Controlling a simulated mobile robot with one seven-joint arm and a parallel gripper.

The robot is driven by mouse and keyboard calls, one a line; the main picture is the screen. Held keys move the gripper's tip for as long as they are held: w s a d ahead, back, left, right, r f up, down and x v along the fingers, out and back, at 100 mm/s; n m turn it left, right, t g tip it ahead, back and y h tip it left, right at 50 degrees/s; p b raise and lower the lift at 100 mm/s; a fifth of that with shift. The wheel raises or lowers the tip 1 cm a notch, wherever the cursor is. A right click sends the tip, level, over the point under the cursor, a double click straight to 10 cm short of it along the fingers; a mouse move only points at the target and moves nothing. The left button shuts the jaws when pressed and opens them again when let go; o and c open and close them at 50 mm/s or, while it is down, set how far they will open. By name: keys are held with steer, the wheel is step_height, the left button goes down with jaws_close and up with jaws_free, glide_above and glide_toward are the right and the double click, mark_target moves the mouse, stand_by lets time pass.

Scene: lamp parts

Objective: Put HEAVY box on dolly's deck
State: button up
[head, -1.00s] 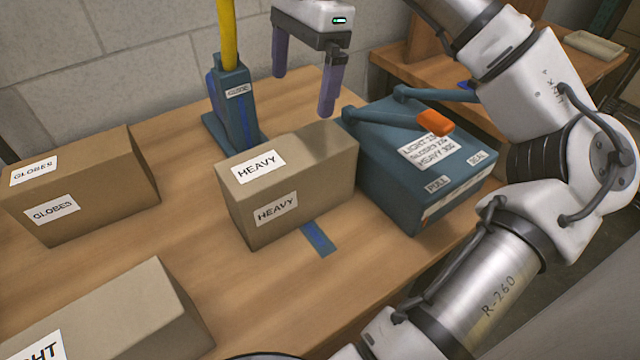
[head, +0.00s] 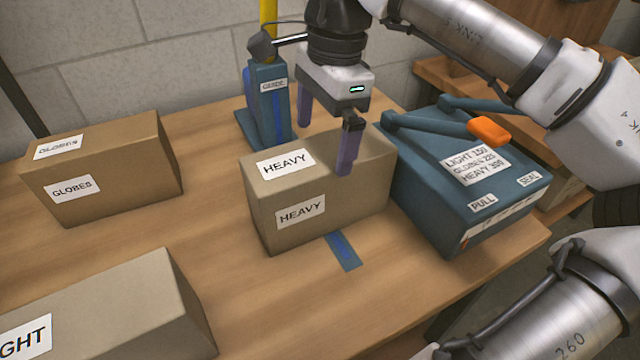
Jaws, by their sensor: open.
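The HEAVY box (head: 265,215) is a brown carton with two white HEAVY labels, standing upright on the wooden table in the middle of the head view. My gripper (head: 325,148) is open over its right half. One purple finger is on the near side, overlapping the box's top edge in the picture; the other is toward the far side. I cannot tell whether either finger touches the box. No dolly or deck is clearly identifiable in this view.
A blue machine (head: 475,200) with an orange-tipped lever (head: 489,129) stands close right of the box. A blue guide post (head: 270,105) stands behind it. A GLOBES box (head: 120,180) is at left, a LIGHT box (head: 130,310) at front left. Bare table lies between them.

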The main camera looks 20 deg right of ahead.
mark_target(320, 152)
steer(key=f, duration=0.4)
steer(key=shift+w+a+f, duration=0.15)
steer(key=shift+a+f, duration=0.1)
steer(key=shift+f, duration=0.05)
steer(key=shift+r, duration=0.1)
steer(key=c, duration=2)
